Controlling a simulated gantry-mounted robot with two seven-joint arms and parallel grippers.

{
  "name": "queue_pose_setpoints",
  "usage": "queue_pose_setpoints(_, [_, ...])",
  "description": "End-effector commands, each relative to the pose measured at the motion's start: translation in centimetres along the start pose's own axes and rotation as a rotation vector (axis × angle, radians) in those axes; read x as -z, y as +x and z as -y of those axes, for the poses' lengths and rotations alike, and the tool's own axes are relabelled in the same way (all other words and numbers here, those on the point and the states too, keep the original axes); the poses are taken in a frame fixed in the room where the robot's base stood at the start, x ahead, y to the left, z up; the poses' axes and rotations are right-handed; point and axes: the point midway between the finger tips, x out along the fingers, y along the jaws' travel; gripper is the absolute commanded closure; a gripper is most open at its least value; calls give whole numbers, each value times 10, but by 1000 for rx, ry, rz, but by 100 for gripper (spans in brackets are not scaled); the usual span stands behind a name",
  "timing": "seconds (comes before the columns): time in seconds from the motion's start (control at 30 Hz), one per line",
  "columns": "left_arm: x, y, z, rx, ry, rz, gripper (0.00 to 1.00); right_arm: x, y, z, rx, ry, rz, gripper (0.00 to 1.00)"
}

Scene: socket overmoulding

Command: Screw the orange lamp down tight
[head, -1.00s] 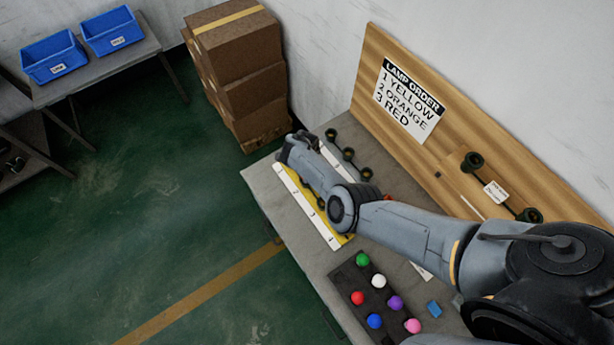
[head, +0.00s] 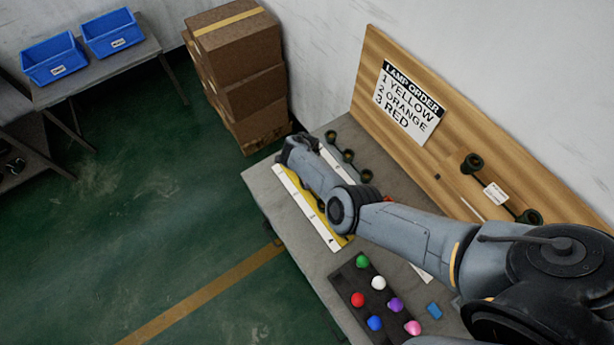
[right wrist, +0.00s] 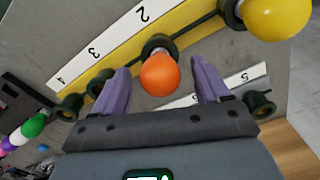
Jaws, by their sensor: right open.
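The orange lamp (right wrist: 160,75) sits in a dark socket (right wrist: 158,43) on the yellow strip in the right wrist view. My right gripper (right wrist: 160,67) is open, with one purple finger on each side of the orange lamp and a visible gap on both sides. A yellow lamp (right wrist: 278,14) is in the neighbouring socket at upper right. In the head view my right arm reaches over the numbered strips and hides the orange lamp. My left gripper is not in view.
A dark tray (head: 347,273) holds several coloured lamps beside the white numbered strip (head: 308,212). More dark sockets (head: 347,156) stand behind my arm. A wooden board (head: 455,150) with a lamp order sign (head: 409,102) lines the table's back.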

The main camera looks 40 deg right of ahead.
Motion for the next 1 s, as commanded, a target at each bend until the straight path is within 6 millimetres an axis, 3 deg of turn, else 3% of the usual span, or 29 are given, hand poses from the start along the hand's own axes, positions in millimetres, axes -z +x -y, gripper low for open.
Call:
queue_pose_setpoints(0.4, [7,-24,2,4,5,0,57,1,-3,0,-2,-569,-2,25])
queue_pose_setpoints(1.0, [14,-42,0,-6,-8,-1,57,2,-1,-1,-4,-1452,-2,25])
